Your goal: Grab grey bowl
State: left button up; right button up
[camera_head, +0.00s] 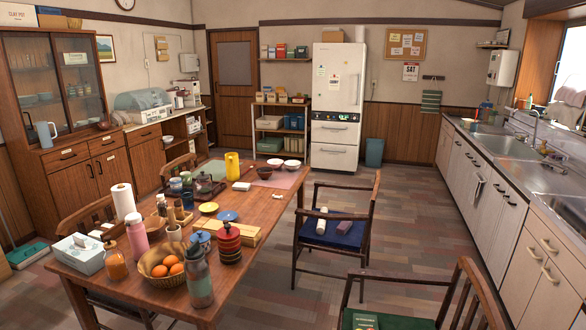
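I cannot pick out a clearly grey bowl. Small bowls stand at the far end of the dining table (262,222): a dark bowl (264,173) and two pale bowls with reddish insides, one left (276,163) and one right (292,164). A pale bowl (168,139) sits in the open part of the sideboard. Blue-grey dishes (45,96) show behind the cabinet glass, too small to tell apart. The dish dryer (143,100) with a rounded translucent cover stands on the sideboard; its contents are unclear. Neither of my grippers is in view.
A chair with a blue cushion (335,234) stands right of the table, and one with a green cushion (390,322) at the front right. The sink counter (500,150) runs along the right wall. Free floor (410,215) lies between chairs and counter. A fridge (337,105) stands at the back.

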aim_at(293, 167)
jog(key=u, duration=1.2)
jog(key=i+j+u, duration=0.15)
jog(key=i+u, duration=0.2)
jog(key=i, duration=0.15)
jog(key=i+u, duration=0.35)
jog(key=i+l+u, duration=0.15)
jog(key=i+u, duration=0.2)
jog(key=i, duration=0.25)
jog(key=i+u, duration=0.35)
jog(key=i, duration=1.3)
jog(key=i+z, duration=0.25)
jog(key=i, duration=0.6)
jog(key=i+j+z, duration=0.15)
jog(key=i+z, duration=0.15)
jog(key=i, duration=0.55)
jog(key=i+l+z, duration=0.2)
jog(key=i+z, duration=1.1)
jog(key=i+j+z, duration=0.2)
jog(key=i+z, duration=0.25)
jog(key=i+l+z, duration=0.15)
jog(key=i+z, duration=0.2)
jog(key=i, duration=0.45)
jog(key=i+j+z, duration=0.1)
jog(key=i+z, duration=0.25)
jog(key=i, duration=2.1)
